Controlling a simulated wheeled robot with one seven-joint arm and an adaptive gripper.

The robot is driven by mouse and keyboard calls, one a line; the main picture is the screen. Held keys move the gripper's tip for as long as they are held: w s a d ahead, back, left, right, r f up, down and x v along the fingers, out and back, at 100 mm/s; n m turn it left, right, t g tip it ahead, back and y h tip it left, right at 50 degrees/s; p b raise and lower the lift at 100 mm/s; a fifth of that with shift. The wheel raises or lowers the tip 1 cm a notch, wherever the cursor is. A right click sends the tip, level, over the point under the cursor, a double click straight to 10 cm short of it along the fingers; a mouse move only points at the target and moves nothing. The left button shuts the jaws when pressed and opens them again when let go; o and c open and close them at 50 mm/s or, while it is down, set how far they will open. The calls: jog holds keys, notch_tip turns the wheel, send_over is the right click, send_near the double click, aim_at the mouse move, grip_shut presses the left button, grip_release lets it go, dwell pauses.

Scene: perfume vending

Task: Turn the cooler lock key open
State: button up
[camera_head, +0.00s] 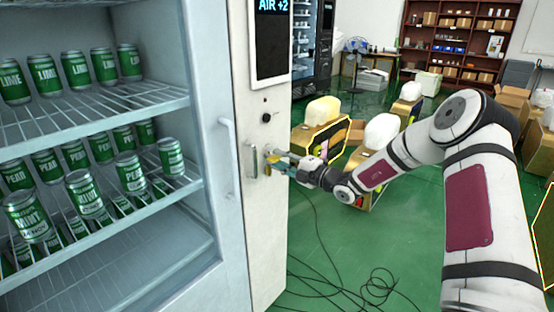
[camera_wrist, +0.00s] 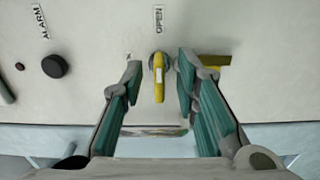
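The cooler (camera_head: 221,150) stands at the left, with green cans on its wire shelves. The yellow lock key (camera_wrist: 158,76) shows in the wrist view, set in a round lock on the pale panel, just below the printed word OPEN. Its grip points straight down in that picture. My gripper (camera_wrist: 157,82) is open, with one green-padded finger on each side of the key and a gap on both sides. In the head view my gripper (camera_head: 272,158) is at the panel (camera_head: 266,215), beside a metal handle, and mostly covers the lock.
A dark round button (camera_wrist: 55,66) marked ALARM is left of the key in the wrist view. A yellow piece (camera_wrist: 215,60) shows behind the right finger. Black cables (camera_head: 350,290) lie on the green floor. Boxes with white tops (camera_head: 320,112) stand behind my arm.

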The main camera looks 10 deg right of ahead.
jog(key=v, duration=1)
jog(key=s+a+r+n+g+y, duration=0.1)
jog(key=s+a+r+n+g, duration=0.35)
jog(key=s+a+n, duration=0.35)
jog(key=s+a+r+n+g+y, duration=0.1)
jog(key=s+a+r+n+g, duration=0.2)
jog(key=s+a+n+g, duration=0.45)
jog(key=s+a+r+n+g+h+p, duration=0.1)
jog(key=s+r+n+h, duration=0.3)
jog(key=s+n, duration=0.95)
jog(key=s+d+r+n+t+h, duration=0.1)
jog(key=s+d+r+n+h, duration=0.1)
jog(key=s+d+n+h, duration=0.2)
jog(key=s+d+r+n+t+h, duration=0.1)
jog(key=s+d+n+h, duration=0.3)
jog(key=s+n, duration=0.6)
jog(key=d+n, duration=0.1)
jog(key=n, duration=0.3)
jog(key=shift+s+d+r+t+h+p, duration=0.2)
jog(key=shift+s+r+t+h+p, duration=0.1)
jog(key=shift+s+r+p, duration=0.1)
